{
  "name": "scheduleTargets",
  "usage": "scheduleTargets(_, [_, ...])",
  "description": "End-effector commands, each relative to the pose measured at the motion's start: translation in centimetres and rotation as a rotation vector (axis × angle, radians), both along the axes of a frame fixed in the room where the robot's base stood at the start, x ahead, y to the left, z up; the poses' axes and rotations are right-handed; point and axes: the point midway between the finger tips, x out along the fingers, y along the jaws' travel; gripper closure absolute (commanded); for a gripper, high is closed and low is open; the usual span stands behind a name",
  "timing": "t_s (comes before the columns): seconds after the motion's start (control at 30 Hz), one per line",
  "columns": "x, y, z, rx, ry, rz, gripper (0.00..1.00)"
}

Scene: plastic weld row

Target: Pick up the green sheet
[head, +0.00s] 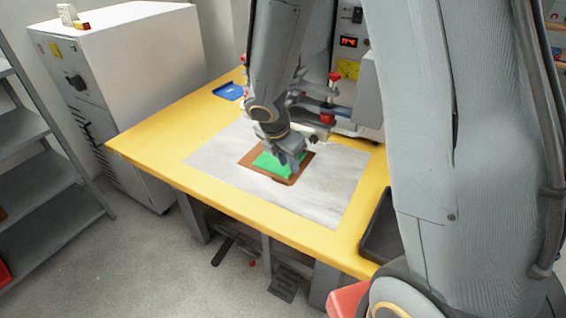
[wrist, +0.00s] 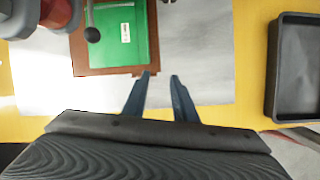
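The green sheet (head: 268,165) lies on a brown board (head: 246,160) on the grey-white mat of the yellow table. In the wrist view the green sheet (wrist: 119,38) shows at the upper left, with a small white label and a dark round-ended knob over its left part. My gripper (head: 290,168) is above the board in the head view and hides part of the sheet. In the wrist view my gripper (wrist: 160,76) has its two fingers apart with nothing between them. Its tips appear near the board's lower right corner, right of and below the sheet.
A black tray (wrist: 296,70) stands on the table to the right. A welding machine with red knobs (head: 327,118) is behind the mat. A blue tray (head: 228,91) lies at the back left. The mat (head: 325,190) is bare around the board.

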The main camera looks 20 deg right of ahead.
Motion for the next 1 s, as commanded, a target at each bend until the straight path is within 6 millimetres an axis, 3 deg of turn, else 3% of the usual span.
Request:
scheduleTargets(0.1, [1.4,0.7,-1.2,-0.051,0.024,0.167,0.74])
scheduleTargets(0.2, [2.0,0.6,-2.0,-0.065,0.031,0.211,0.74])
scheduleTargets(0.73, [4.0,-1.0,-7.6,-0.064,0.032,0.206,0.74])
scheduleTargets(1.0, [4.3,-1.2,-8.3,-0.063,0.029,0.207,0.74])
